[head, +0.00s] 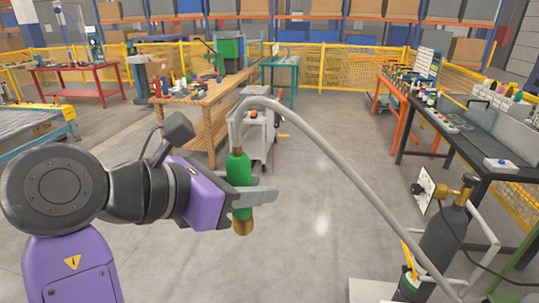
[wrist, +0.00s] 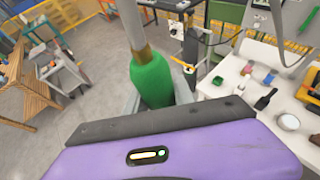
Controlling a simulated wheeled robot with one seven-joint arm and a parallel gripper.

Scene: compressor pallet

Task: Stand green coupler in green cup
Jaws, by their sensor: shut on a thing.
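The green coupler (head: 239,170) hangs on the end of a thick grey hose (head: 330,150), with brass at its top and its lower end. My gripper (head: 258,197) is shut around its body and holds it upright in mid-air, over the floor. In the wrist view the coupler (wrist: 152,80) sits between the grey fingers, below the brass collar and hose; its lower end is hidden. I cannot clearly pick out a green cup. A small part with some green (head: 407,284) shows low beside the gas cylinder, partly cut off, and I cannot tell what it is.
A dark gas cylinder (head: 445,236) with a brass valve stands on a white-framed pallet or cart at lower right. The hose arches down towards it. A wooden bench (head: 208,100) stands behind left, a black-topped table (head: 472,135) at right.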

